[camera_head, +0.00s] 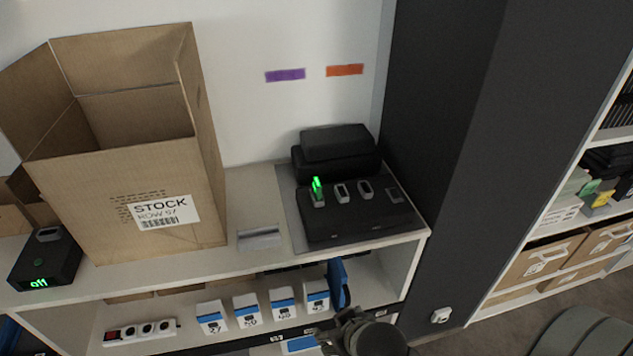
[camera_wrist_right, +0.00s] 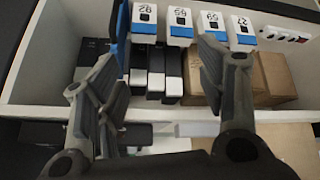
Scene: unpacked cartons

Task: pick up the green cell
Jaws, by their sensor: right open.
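The green cell (camera_head: 317,188) glows bright green and stands upright in the leftmost slot of a black dock (camera_head: 350,222) on the white shelf top. Two grey-rimmed cells (camera_head: 342,192) stand in the dock to its right. My right gripper (camera_head: 350,322) is at the bottom of the head view, in front of the lower shelf, below and well apart from the green cell. In the right wrist view its two fingers (camera_wrist_right: 155,62) are spread with nothing between them. The green cell is not recognisable in that view. My left gripper is not in view.
An open carton (camera_head: 110,215) stands left of the dock. A flat grey piece (camera_head: 258,237) lies between carton and dock. A dark column (camera_head: 465,130) rises on the right.

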